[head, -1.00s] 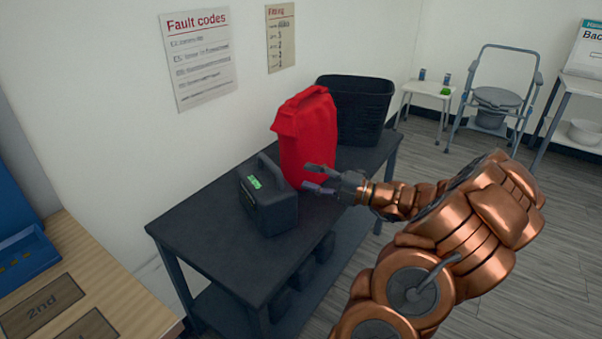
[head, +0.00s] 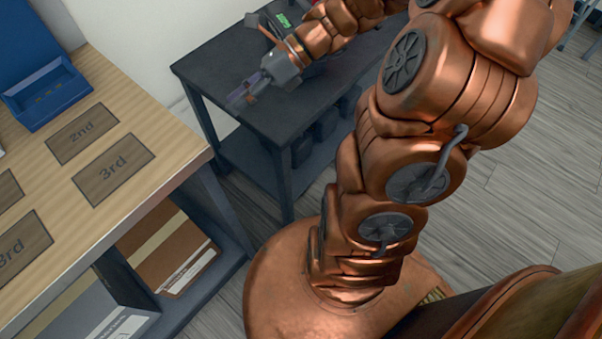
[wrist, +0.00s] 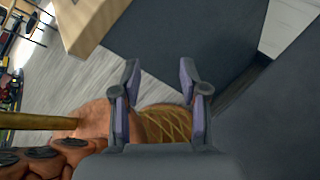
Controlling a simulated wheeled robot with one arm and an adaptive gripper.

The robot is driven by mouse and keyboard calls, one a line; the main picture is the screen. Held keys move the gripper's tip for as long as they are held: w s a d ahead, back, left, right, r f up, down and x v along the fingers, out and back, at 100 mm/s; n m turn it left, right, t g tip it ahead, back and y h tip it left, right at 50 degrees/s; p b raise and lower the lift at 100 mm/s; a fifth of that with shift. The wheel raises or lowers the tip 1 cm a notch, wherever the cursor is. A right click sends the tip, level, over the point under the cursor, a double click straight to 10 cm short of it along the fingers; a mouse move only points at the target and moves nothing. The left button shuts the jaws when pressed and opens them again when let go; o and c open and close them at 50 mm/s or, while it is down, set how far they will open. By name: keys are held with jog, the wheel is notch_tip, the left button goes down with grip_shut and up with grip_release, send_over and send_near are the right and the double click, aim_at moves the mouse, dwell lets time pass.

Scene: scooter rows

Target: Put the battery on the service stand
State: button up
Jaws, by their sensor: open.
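A dark box with a small green display (head: 283,20), which looks like the battery, stands on the dark table (head: 222,62) at the top of the head view. My arm and the frame's top edge hide most of it. My gripper (head: 238,99) is over the near left part of that table, apart from the box and below-left of it in the picture. In the wrist view my gripper (wrist: 159,74) is open with nothing between its fingers. I cannot make out which thing is the service stand.
A wooden bench (head: 120,215) with ranked plates and a blue holder (head: 48,92) is at the left. Folders (head: 170,245) lie on its lower shelf. Dark items (head: 302,150) sit under the dark table. Grey floor (head: 480,190) is open at the right.

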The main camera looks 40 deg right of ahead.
jog(key=s+a+f+n+g+h, duration=0.2)
jog(key=s+a+n+g, duration=0.1)
jog(key=s+a+n, duration=0.3)
jog(key=s+d+f+n+g+h, duration=0.1)
jog(key=s+d+n+h, duration=0.2)
jog(key=n, duration=0.7)
jog(key=s+d+n+g+h, duration=0.1)
jog(key=s+d+n+h, duration=0.2)
jog(key=s+n+h, duration=0.4)
jog(key=s+n, duration=0.3)
jog(key=shift+s+f, duration=0.15)
jog(key=shift+f, duration=0.25)
notch_tip(320, 180, up, 27)
jog(key=t+p, duration=0.1)
jog(key=p, duration=2.4)
jog(key=shift+s, duration=0.25)
jog(key=shift+d+f, duration=0.1)
jog(key=shift+f, duration=0.05)
jog(key=shift+d, duration=0.15)
